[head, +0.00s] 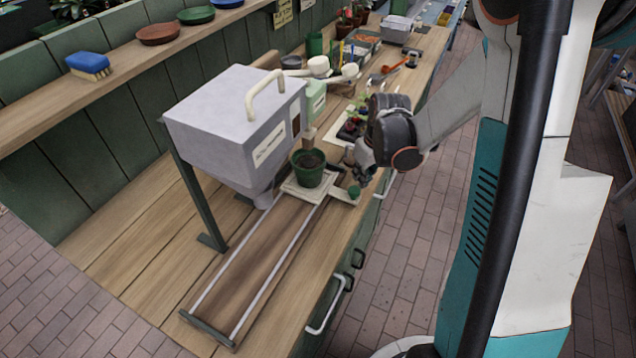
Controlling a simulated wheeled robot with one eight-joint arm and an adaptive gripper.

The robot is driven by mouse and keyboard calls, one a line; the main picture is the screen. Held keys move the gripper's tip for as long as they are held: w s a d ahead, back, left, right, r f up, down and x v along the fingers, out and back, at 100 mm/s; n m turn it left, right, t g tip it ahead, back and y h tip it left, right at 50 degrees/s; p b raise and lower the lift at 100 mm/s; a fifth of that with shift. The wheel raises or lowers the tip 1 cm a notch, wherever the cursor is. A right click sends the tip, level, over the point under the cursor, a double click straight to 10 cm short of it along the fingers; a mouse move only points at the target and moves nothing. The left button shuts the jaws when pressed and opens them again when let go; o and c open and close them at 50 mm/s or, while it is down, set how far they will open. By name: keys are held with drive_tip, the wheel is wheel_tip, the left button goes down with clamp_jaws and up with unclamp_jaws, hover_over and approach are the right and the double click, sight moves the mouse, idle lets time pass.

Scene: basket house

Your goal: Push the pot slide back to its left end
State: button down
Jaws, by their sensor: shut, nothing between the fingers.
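The pot slide is a pale square carriage (291,188) on two light rails (262,284). It sits at the upper right end of the rails. A dark green pot (309,173) filled with soil stands upright on it, beside the spout of the grey hopper. A small green knob (354,191) stands on a tab at the carriage's right side. My gripper (357,168) is just above and behind the knob, to the right of the pot. It looks shut and empty. Whether it touches the knob or the carriage cannot be told.
The grey hopper (235,122) stands on green legs over the rails' left side. The rails are bare down to the end bar (207,330) at lower left. Scoops (319,66), a tray and plants crowd the bench behind. A shelf (120,55) runs along the left.

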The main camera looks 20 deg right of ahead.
idle(0.5)
drive_tip(key=s+a+b, duration=0.1)
drive_tip(key=s+a, duration=2.5)
drive_tip(key=shift+s+a, duration=0.35)
drive_tip(key=r+p, duration=0.3)
drive_tip(key=w+d+r+p, duration=0.1)
drive_tip(key=r, duration=0.1)
drive_tip(key=shift+w+d, duration=0.1)
idle(1.2)
